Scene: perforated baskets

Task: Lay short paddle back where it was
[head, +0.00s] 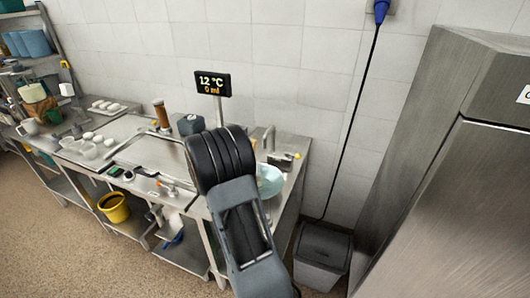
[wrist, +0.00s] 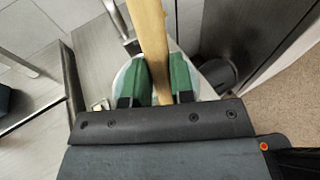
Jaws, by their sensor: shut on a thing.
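The short paddle (wrist: 150,35) shows in the wrist view as a light wooden strip running up from between the fingers to the top edge. My gripper (wrist: 158,78) has two green finger pads and is shut on the paddle. The paddle's lower end is hidden by the gripper body, and its top end is cut off by the picture edge. In the head view my arm covers the middle of the scene, and I cannot make out the paddle or the fingers there.
A pale blue round dish (head: 271,180) sits on the counter right of my arm; a pale round shape (wrist: 123,75) shows behind the fingers. A grey bin (head: 322,256) stands on the floor beside a tall steel cabinet (head: 450,180). A display (head: 212,84) stands behind the counter.

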